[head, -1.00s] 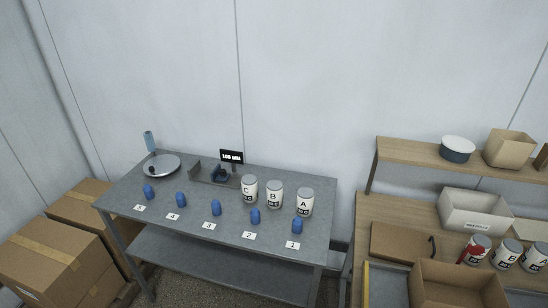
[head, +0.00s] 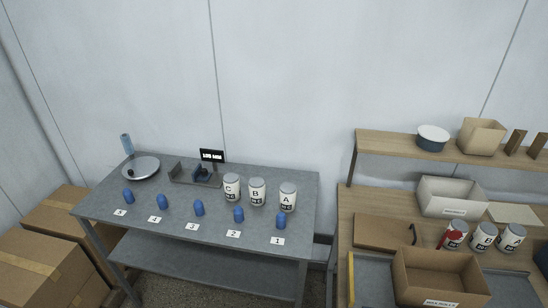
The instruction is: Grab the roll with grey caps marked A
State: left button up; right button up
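A white roll with grey caps marked A (head: 288,197) stands upright at the right end of the grey table (head: 170,235). Rolls marked B (head: 257,192) and C (head: 232,187) stand to its left. On the wooden bench at the right, another roll marked A (head: 511,238) stands upright beside a roll marked B (head: 484,236) and a roll with a red patch (head: 455,234). Neither of my grippers shows in the head view.
Several blue pieces (head: 198,207) stand behind numbered cards along the grey table's front. A round metal plate (head: 141,168) and a small device with a display (head: 211,156) are behind. The bench (head: 345,215) holds a white bin (head: 453,196) and an open cardboard box (head: 440,278). Boxes (head: 35,262) stand at left.

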aim_at(513, 235)
jog(key=u, duration=0.2)
jog(key=z, duration=2.05)
